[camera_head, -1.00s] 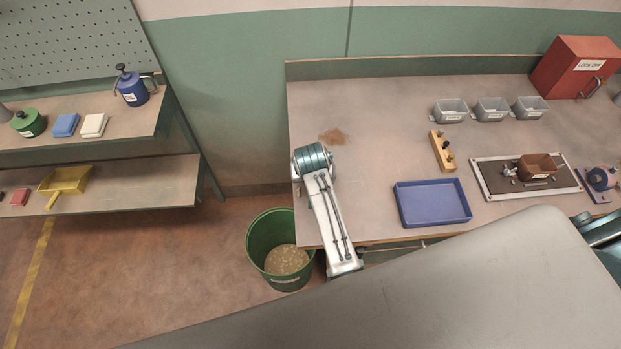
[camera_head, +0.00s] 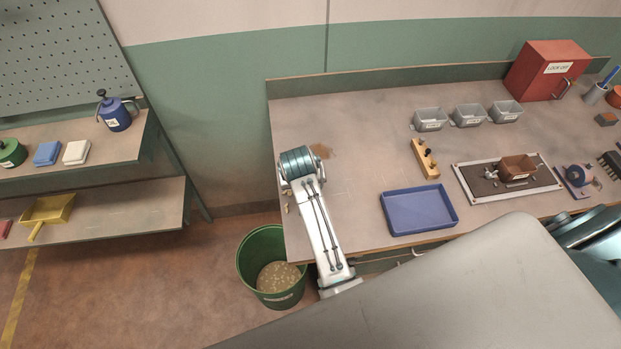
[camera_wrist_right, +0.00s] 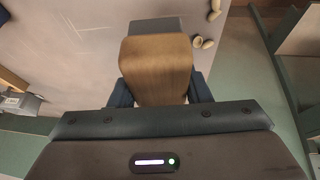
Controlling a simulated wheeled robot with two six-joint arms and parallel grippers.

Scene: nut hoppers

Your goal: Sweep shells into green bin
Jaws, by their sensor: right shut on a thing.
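The green bin (camera_head: 256,246) stands on the floor by the bench's left end, with a layer of pale pieces (camera_head: 278,277) inside. My right gripper (camera_wrist_right: 160,90) is shut on a wooden block-shaped tool (camera_wrist_right: 156,65) with a dark grey far end; it looks like a brush. In the head view my right wrist hides the gripper and tool, low over the bench's left end. A few tan shells (camera_wrist_right: 205,42) lie on the bench close beside the tool, near the edge; they also show left of my arm (camera_head: 287,207). My left gripper is not in view.
Right of my arm are a blue tray (camera_head: 418,210), a wooden block with pegs (camera_head: 424,158) and grey bins (camera_head: 430,119). A shelf with a yellow dustpan (camera_head: 47,210) stands left.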

